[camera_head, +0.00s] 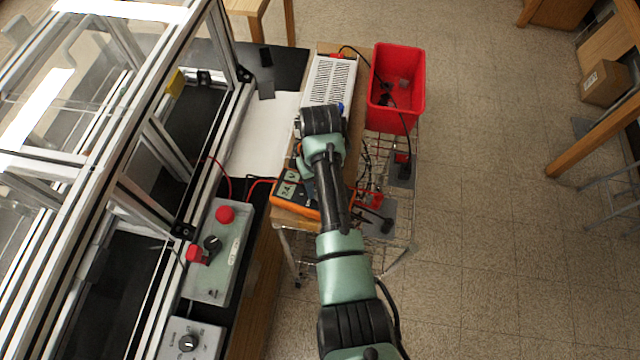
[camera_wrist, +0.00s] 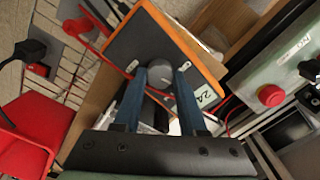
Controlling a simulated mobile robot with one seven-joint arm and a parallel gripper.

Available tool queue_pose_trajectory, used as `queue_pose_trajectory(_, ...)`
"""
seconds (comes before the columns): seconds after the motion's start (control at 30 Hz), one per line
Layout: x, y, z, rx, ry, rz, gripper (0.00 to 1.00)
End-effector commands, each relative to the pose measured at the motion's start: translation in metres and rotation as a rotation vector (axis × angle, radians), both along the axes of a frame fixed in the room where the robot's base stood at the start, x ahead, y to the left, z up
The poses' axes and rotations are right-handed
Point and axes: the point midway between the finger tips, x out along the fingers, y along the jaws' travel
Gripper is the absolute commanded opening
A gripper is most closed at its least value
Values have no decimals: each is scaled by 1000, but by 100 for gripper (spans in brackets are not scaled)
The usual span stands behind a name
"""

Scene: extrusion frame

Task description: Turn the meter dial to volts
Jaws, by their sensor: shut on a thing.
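The meter is a dark box with an orange rim. In the head view the meter (camera_head: 285,192) lies on a small wooden-topped cart, largely hidden by my arm. In the wrist view the meter (camera_wrist: 118,48) fills the upper middle, with a pale label at its right corner. Its round grey dial (camera_wrist: 155,52) stands on the dark face. My gripper (camera_wrist: 158,76) has its two blue fingers on either side of the dial and is shut on it. I cannot read the dial's pointer or markings.
A white vented box (camera_head: 331,80) and a red bin (camera_head: 396,60) stand beyond the meter. A grey-green control box (camera_head: 222,255) with a red button is to the left, beside the aluminium extrusion frame (camera_head: 140,200). Red and black cables run near the meter.

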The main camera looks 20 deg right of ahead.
Motion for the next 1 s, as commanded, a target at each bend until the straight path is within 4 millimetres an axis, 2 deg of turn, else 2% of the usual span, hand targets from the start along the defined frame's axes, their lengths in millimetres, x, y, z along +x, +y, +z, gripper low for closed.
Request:
queue_pose_trajectory(0.27,1,0,1,-1,-3,0,0)
queue_pose_trajectory(0.3,1,0,1,-1,-3,0,46)
queue_pose_trajectory(0.43,1,0,1,0,-2,0,70)
queue_pose_trajectory(0.8,0,0,3,0,-1,0,72)
queue_pose_trajectory(1.0,1,0,26,-1,-5,0,72)
